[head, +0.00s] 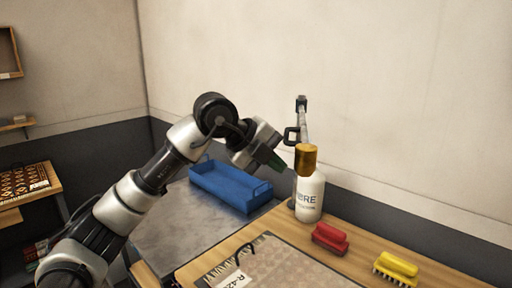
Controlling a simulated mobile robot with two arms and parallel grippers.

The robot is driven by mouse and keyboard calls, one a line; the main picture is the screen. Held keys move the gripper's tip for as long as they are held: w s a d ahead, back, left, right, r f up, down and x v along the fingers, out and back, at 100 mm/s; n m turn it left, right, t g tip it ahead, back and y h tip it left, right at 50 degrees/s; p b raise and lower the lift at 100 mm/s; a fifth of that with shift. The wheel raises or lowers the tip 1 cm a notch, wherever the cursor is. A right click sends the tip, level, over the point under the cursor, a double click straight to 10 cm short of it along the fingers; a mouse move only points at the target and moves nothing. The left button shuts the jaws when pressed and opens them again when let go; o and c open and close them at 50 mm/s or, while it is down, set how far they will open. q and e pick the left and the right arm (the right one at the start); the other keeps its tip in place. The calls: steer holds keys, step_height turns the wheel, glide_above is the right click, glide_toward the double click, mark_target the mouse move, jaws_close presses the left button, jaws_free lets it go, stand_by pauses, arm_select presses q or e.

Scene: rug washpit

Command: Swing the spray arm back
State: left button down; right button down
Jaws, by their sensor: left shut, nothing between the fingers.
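The spray arm (305,128) is a thin grey bar on a post near the back wall, with a dark joint at its top and a dark loop handle at its left side. A brass-coloured head (306,159) shows at its near end, just above a white bottle in the picture; I cannot tell whether they touch. My left gripper (275,163) is shut and empty, left of the spray arm and below the handle, with a visible gap to it. My right gripper is not in view.
A blue tray (204,184) stands on a grey metal surface (165,239) below my left arm. The white bottle (310,200), a red brush (330,237) and a yellow brush (398,265) stand on the wooden table, beside a fringed rug (290,271) with a paper tag (232,281).

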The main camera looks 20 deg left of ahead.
arm_select(q)
steer(key=shift+w+d, duration=0.7)
steer(key=shift+d, duration=0.05)
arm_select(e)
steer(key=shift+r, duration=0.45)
